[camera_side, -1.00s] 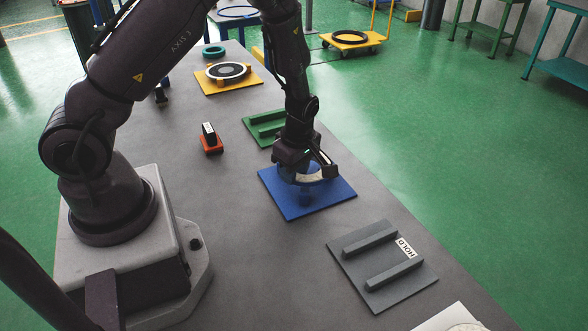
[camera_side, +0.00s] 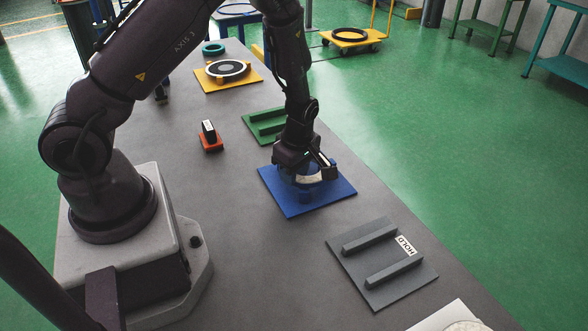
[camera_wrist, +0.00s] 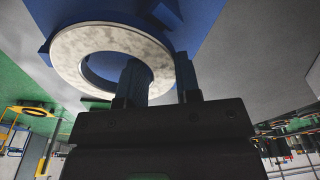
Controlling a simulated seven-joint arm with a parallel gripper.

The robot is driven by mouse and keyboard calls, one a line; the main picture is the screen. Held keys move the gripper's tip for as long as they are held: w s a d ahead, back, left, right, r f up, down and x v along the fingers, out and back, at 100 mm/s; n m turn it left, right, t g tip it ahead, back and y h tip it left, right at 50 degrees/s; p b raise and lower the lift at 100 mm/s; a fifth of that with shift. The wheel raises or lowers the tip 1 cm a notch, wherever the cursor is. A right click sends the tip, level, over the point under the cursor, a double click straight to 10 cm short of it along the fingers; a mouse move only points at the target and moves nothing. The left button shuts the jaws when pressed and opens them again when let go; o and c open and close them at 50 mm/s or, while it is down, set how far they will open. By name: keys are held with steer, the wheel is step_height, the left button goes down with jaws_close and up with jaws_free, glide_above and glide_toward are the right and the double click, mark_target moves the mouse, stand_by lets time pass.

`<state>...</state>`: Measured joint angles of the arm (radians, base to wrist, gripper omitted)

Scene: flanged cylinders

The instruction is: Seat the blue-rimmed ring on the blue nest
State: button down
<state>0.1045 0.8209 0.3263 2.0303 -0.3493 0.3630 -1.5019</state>
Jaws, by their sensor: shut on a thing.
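My gripper (camera_side: 308,172) is shut on the wall of a ring with a pale, mottled face (camera_wrist: 72,52). In the wrist view, one finger is inside the ring's hole and the other outside its right edge, with the fingertips (camera_wrist: 160,70) across the wall. The ring also shows in the side view (camera_side: 309,179), partly hidden by my gripper. The blue nest (camera_side: 332,194) is a flat blue plate directly below it, and its blue surface fills the top of the wrist view (camera_wrist: 105,10). I cannot tell whether the ring touches the nest.
A grey HOLD plate with two bars (camera_side: 366,278) lies nearer the camera. A green barred plate (camera_side: 258,115) and a yellow plate with a ring (camera_side: 246,83) lie farther back. A red block with a black top (camera_side: 210,145) stands to the left. Bare table lies between.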

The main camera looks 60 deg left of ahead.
steer(key=shift+f, duration=0.1)
steer(key=c, duration=0.7)
jaws_free()
steer(key=shift+c, duration=0.2)
steer(key=shift+w+d+r, duration=0.1)
steer(key=shift+d+r, duration=0.1)
steer(key=shift+r, duration=1.55)
steer(key=shift+d+r, duration=0.2)
steer(key=shift+r, duration=1.5)
